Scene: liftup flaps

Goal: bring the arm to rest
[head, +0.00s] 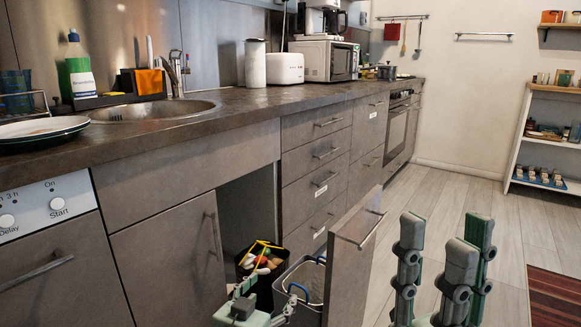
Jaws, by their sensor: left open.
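My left gripper (241,302) shows at the bottom centre, in front of the open pull-out cabinet. It is open, and most of it is cut off by the lower edge. It overlaps the front of the black bin in the picture; I cannot tell whether it touches it. My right gripper (435,255) is at the lower right, over the floor and to the right of the pulled-out door. Its fingers point up with a wide gap between them, and nothing shows in the gap. Both arms are mostly out of the picture.
The pulled-out cabinet door (352,262) stands between my grippers. Behind it are a black bin with colourful contents (260,283) and a grey bin (304,279). The countertop edge (150,141) runs along the left. Wooden floor (455,204) lies free at right, beside a red rug (556,297).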

